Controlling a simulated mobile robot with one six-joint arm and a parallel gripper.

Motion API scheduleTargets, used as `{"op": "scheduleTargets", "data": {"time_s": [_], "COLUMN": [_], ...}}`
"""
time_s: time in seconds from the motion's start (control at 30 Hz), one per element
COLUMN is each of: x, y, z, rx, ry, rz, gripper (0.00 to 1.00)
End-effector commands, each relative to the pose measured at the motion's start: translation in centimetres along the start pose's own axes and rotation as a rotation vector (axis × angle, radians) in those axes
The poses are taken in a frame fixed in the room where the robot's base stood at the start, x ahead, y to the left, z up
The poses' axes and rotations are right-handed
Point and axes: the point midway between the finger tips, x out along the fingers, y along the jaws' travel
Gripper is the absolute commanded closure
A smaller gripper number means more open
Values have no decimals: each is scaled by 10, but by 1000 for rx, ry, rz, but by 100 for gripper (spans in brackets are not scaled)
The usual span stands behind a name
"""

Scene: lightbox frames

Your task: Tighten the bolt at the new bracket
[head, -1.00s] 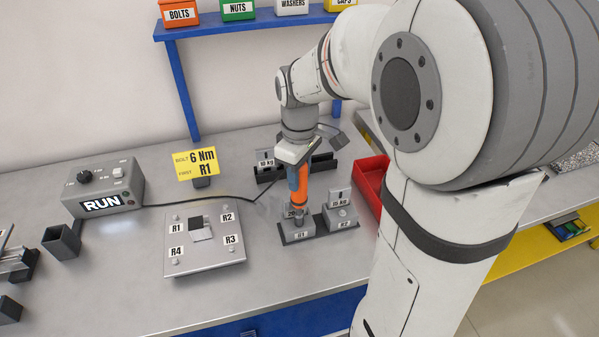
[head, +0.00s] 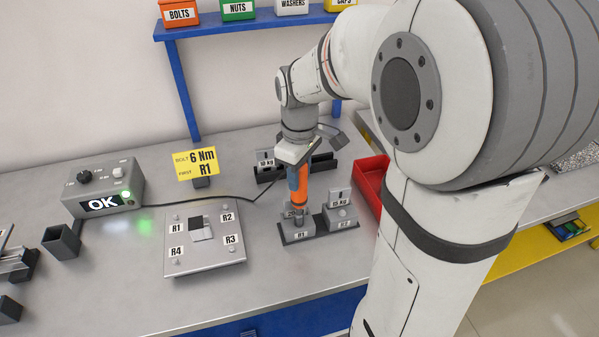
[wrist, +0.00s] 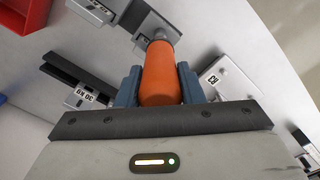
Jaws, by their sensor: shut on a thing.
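My gripper (head: 298,178) is shut on an orange screwdriver-like tool (head: 299,196), held upright over the left block of a dark base plate (head: 320,232). In the wrist view my gripper (wrist: 160,88) grips the orange tool (wrist: 158,70), whose tip is at a grey block (wrist: 155,22). The bolt under the tip is hidden. The control box (head: 104,187) has a display (head: 102,203) reading OK and a lit green lamp (head: 126,195). A yellow card (head: 196,163) reads 6 Nm, first R1.
A plate with corners R1 to R4 (head: 205,255) lies left of the base plate. A red tray (head: 370,186) is farther right. A black cable (head: 220,201) runs across the bench. An open grey cup (head: 62,241) stands left.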

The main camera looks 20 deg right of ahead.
Motion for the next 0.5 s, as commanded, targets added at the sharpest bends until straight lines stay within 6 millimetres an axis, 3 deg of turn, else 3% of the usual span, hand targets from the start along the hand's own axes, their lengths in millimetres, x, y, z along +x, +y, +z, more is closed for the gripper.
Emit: {"op": "scheduleTargets", "data": {"time_s": [0.27,0.5], "x": [3,-11], "y": [-1,-1], "z": [2,1], "rx": [0,0], "ry": [-8,-6], "rz": [-6,-5], "gripper": [93,93]}}
